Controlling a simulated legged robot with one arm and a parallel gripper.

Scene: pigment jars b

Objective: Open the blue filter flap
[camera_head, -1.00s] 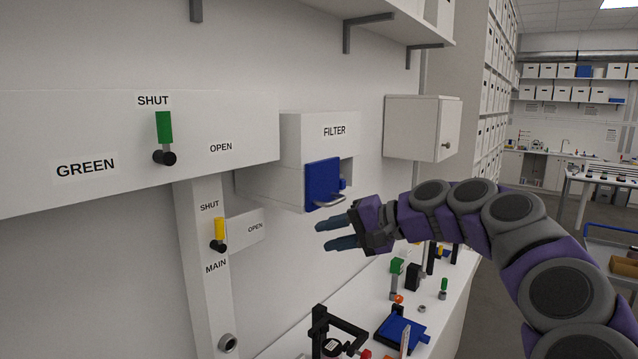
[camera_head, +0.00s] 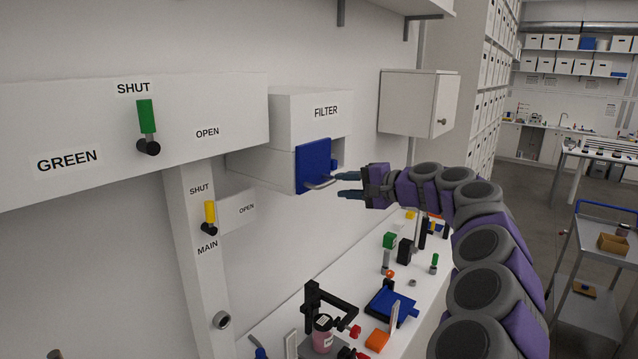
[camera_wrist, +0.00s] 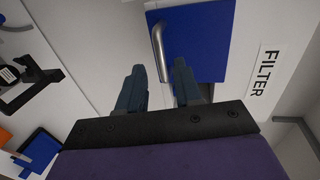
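My gripper (camera_head: 346,185) is open, just right of the handle in the head view. In the wrist view the flap (camera_wrist: 196,42) is ahead, and its handle (camera_wrist: 160,52) reaches down between the spread fingertips of my gripper (camera_wrist: 160,82). The fingers are not closed on it; whether either touches it I cannot tell.
The green lever (camera_head: 147,118) and yellow lever (camera_head: 210,213) are on the wall at left. A white cabinet (camera_head: 412,102) hangs right of the filter box. Several small items, including a blue tray (camera_head: 391,306), crowd the bench below. A cart (camera_head: 600,236) stands at right.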

